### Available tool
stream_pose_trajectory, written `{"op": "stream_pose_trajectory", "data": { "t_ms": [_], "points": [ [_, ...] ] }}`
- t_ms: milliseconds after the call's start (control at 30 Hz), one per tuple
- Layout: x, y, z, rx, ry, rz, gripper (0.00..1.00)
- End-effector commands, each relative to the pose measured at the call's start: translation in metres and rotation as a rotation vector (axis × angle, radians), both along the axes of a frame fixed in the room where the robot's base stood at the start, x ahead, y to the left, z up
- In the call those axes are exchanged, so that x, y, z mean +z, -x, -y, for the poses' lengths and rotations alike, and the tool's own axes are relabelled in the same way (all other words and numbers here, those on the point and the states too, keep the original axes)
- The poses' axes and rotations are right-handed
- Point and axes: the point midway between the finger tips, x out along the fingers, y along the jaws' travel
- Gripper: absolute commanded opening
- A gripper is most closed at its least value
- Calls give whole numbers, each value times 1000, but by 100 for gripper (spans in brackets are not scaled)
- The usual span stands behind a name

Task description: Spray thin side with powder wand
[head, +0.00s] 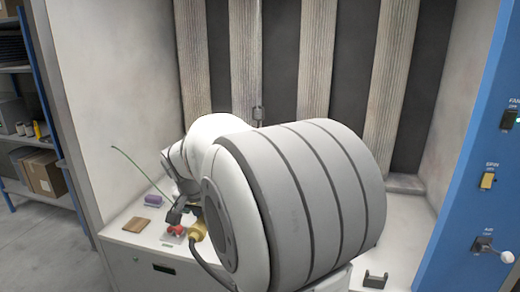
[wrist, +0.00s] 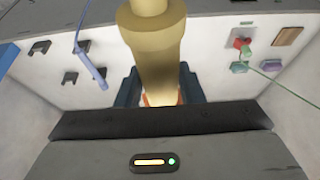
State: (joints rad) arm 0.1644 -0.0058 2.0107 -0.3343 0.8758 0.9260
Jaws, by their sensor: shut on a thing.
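My gripper (wrist: 160,92) is shut on a yellow, flared cylindrical body, which looks like the powder wand (wrist: 153,52). Its dark blue fingers sit on both sides of it. In the head view, a yellow piece of the wand (head: 198,231) shows beside my arm, low over the white ledge; the gripper itself is mostly hidden there. A thin rod with a dark clamp (head: 258,113) hangs in the booth. Whatever hangs below it is hidden behind my arm, so I cannot see the thin side.
The ledge holds a wooden block (wrist: 288,36), a purple block (wrist: 270,65), a red knob (wrist: 241,42) and a green piece (wrist: 240,67) with a thin green line. Dark brackets (wrist: 70,77) stand at left. The blue post carries switches (head: 487,180) and a lever (head: 484,244).

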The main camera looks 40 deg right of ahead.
Motion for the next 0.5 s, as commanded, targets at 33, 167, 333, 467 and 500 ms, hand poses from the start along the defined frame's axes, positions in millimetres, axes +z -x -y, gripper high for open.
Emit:
{"op": "stream_pose_trajectory", "data": {
  "t_ms": [33,167,333,467,500],
  "points": [
    [2,0,-1,1,0,3,7],
    [-2,12,-17,5,2,4,7],
    [-2,37,-50,8,1,5,7],
    [-1,54,-70,7,1,4,7],
    [-1,57,-74,5,0,3,7]
  ]
}}
